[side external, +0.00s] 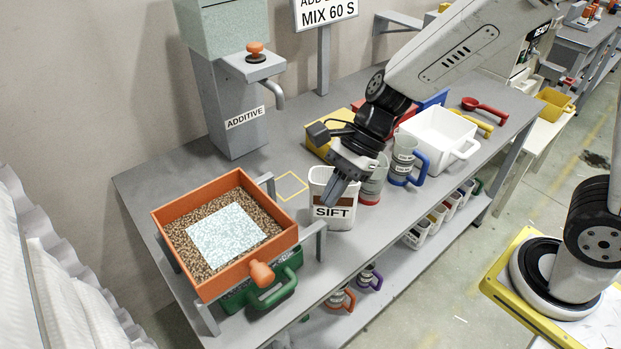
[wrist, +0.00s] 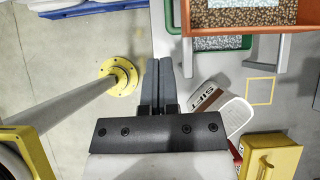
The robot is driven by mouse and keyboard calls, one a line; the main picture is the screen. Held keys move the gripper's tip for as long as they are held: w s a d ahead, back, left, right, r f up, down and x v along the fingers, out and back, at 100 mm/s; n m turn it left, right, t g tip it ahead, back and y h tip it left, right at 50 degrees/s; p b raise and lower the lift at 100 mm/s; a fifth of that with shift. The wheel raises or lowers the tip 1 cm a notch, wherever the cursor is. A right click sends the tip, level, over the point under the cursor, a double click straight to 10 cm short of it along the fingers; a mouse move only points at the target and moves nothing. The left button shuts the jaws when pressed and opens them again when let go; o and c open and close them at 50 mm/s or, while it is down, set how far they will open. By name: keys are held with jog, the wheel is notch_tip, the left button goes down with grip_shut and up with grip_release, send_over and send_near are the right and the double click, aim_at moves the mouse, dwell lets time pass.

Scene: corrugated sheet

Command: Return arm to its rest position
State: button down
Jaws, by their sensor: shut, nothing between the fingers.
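My gripper (side external: 341,190) is shut and empty. In the side external view it hangs over the front part of the grey bench, just above and in front of the white SIFT container (side external: 325,211), overlapping it in the picture. In the wrist view the closed fingers (wrist: 161,82) point up the picture, with the SIFT container (wrist: 218,108) to their right. I cannot tell from these views how high the fingertips are above the bench. My arm reaches in from the upper right of the side external view.
An orange sieve tray (side external: 281,246) with brown granules and a pale square patch sits at the bench's left end over a green-handled container (side external: 278,291). The additive dispenser (side external: 237,110) stands behind. Measuring jugs (side external: 405,160) and a white tub (side external: 437,134) stand right of my gripper.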

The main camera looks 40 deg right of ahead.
jog(key=s+d+f+n+t+h, duration=0.1)
jog(key=s+d+n+h, duration=0.1)
jog(key=d+n, duration=0.6)
jog(key=s+d+f+n+t+h, duration=0.1)
jog(key=s+d+f+n+h, duration=0.1)
jog(key=d+n+h, duration=0.3)
jog(key=shift+d+f+n+t, duration=0.3)
jog(key=shift+d+n, duration=1.5)
jog(key=shift+n, duration=0.4)
